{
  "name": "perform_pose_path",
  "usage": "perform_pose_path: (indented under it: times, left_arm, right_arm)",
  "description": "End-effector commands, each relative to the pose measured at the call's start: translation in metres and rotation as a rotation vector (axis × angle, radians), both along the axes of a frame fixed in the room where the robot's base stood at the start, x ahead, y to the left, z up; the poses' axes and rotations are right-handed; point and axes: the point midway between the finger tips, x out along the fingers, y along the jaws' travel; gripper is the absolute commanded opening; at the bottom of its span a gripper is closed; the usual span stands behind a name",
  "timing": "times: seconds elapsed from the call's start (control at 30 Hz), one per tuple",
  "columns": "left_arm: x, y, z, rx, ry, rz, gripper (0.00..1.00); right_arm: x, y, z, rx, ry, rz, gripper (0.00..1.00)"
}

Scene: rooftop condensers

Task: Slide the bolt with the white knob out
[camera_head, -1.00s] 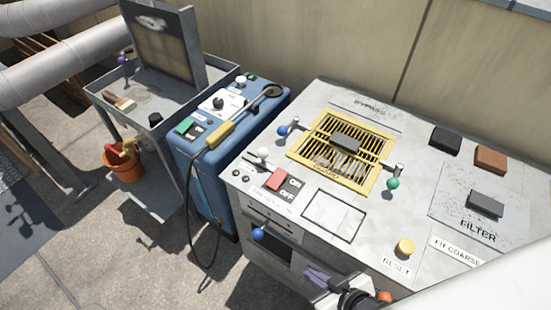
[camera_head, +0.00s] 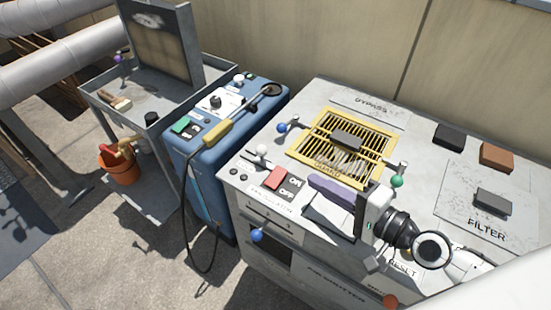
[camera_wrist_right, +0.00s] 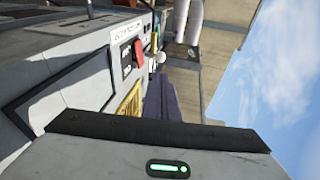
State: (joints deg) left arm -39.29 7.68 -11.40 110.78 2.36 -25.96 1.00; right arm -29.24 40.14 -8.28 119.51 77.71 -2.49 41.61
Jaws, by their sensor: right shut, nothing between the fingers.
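The white knob (camera_head: 261,151) of the bolt stands at the left edge of the grey cabinet top, left of the yellow guard grille (camera_head: 343,146). A short dark bar shows beside the knob; how far the bolt is in is too small to tell. My right gripper (camera_head: 312,179), with purple fingers, is shut and empty over the cabinet top, right of the red switch and apart from the white knob. In the right wrist view the purple fingers (camera_wrist_right: 160,98) point toward the white knob (camera_wrist_right: 160,57). My left gripper is not in view.
A blue knob (camera_head: 282,127) and a green knob (camera_head: 397,181) stick up beside the grille. The red switch (camera_head: 275,178) lies between my right gripper and the white knob. A blue machine (camera_head: 210,140) with a cable stands left of the cabinet.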

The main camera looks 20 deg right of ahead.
Motion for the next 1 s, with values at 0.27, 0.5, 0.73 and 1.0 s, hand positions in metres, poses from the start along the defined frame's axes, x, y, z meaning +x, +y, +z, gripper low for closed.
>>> perform_pose_path:
  times: [0.27,0.5,0.73,1.0]
  left_arm:
    - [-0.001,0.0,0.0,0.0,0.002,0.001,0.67]
    - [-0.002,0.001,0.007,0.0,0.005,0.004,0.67]
    - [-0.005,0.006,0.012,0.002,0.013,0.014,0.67]
    - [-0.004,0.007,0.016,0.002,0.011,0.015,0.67]
  right_arm:
    - [0.0,0.0,0.0,0.0,0.0,0.0,0.0]
    - [0.017,0.008,0.0,0.001,-0.003,-0.003,0.0]
    - [0.058,0.029,-0.009,0.002,-0.004,-0.001,0.0]
    - [0.103,0.052,-0.021,-0.001,-0.002,0.001,0.0]
